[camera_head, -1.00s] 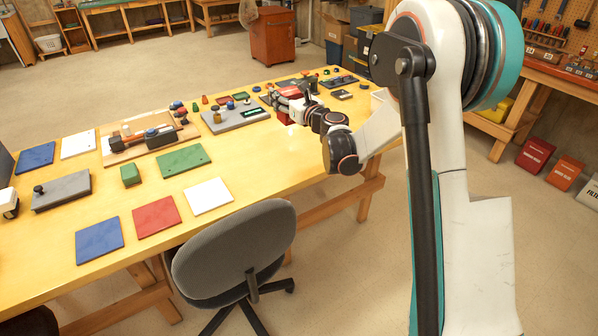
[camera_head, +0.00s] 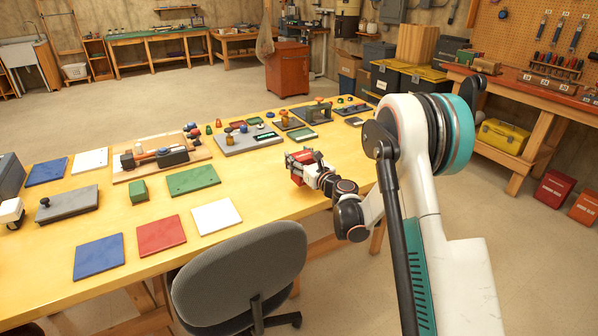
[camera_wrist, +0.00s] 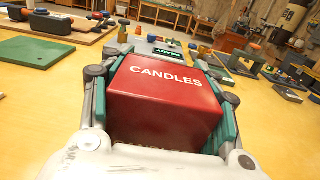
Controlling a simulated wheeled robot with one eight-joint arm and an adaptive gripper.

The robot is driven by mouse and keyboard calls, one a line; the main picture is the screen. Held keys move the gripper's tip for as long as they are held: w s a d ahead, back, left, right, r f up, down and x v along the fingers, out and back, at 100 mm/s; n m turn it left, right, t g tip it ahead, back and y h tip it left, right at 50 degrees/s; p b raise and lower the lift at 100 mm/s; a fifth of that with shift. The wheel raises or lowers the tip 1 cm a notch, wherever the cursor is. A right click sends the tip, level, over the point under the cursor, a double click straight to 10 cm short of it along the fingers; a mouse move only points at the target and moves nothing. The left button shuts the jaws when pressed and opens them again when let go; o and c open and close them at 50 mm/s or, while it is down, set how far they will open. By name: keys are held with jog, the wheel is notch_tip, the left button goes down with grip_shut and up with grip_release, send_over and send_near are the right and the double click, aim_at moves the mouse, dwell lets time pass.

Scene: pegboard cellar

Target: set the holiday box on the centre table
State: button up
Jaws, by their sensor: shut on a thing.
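My gripper (camera_head: 305,162) is shut on a red box (camera_wrist: 165,85) with the white word CANDLES on its face; the box also shows as a small red block in the head view (camera_head: 309,157). In the wrist view the grey and teal fingers press on its left and right sides. I see no word "holiday" on it. The gripper and box are over the right part of the long yellow wooden table (camera_head: 255,185). I cannot tell how high the box is above the top.
Blue (camera_head: 98,257), red (camera_head: 161,235) and white (camera_head: 216,216) squares lie along the near edge, and a green board (camera_head: 192,180) behind them. A grey plate (camera_head: 240,140) and several small fixtures fill the back. A grey chair (camera_head: 240,270) stands in front. Bare tabletop surrounds the gripper.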

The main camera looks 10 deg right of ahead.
jog(key=shift+f+b, duration=0.7)
jog(key=shift+f, duration=1.3)
jog(key=shift+f, duration=0.1)
jog(key=o, duration=1.2)
jog(key=shift+o, duration=0.2)
